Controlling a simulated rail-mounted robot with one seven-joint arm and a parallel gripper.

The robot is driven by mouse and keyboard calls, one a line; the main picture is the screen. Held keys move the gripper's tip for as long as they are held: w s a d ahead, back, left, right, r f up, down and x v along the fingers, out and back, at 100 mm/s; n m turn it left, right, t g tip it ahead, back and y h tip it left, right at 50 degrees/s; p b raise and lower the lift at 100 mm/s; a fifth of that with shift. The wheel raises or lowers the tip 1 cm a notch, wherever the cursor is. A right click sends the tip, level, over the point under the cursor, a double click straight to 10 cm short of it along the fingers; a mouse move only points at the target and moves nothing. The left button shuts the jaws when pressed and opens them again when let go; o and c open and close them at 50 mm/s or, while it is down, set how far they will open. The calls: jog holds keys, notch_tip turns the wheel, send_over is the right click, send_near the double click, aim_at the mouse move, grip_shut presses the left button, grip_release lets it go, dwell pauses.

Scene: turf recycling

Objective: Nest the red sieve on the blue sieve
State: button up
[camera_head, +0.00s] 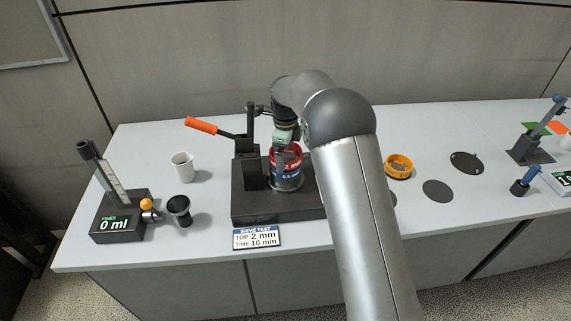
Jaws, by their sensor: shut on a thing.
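The red sieve (291,163), labelled 2 mm, is held by my gripper (287,149) over the black shaker stand. The blue sieve (289,178), labelled 0.5 mm, is directly under it, above a clear or metal base. The red sieve looks upright and lined up with the blue one. I cannot tell whether the two rims are fully seated. My gripper comes down from above and is shut on the red sieve; its fingers partly cover the sieve's front.
The shaker stand (250,204) has an orange-handled lever (201,125). A white cup (182,166), black funnel cup (181,209) and "0 ml" device (121,225) stand left. An orange sieve (398,166) and dark discs (438,191) lie right. My arm hides the table's middle right.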

jog(key=shift+s+f+b, duration=0.1)
jog(key=shift+f+b, duration=0.2)
jog(key=shift+f, duration=0.4)
jog(key=o, duration=0.7)
jog(key=shift+c, duration=0.2)
jog(key=shift+f, duration=0.1)
jog(key=shift+r+p, duration=2.65)
jog(key=shift+r, duration=1.7)
jog(key=shift+r, duration=0.1)
notch_tip(320, 180, up, 17)
jog(key=b, duration=0.1)
jog(key=shift+b, duration=0.35)
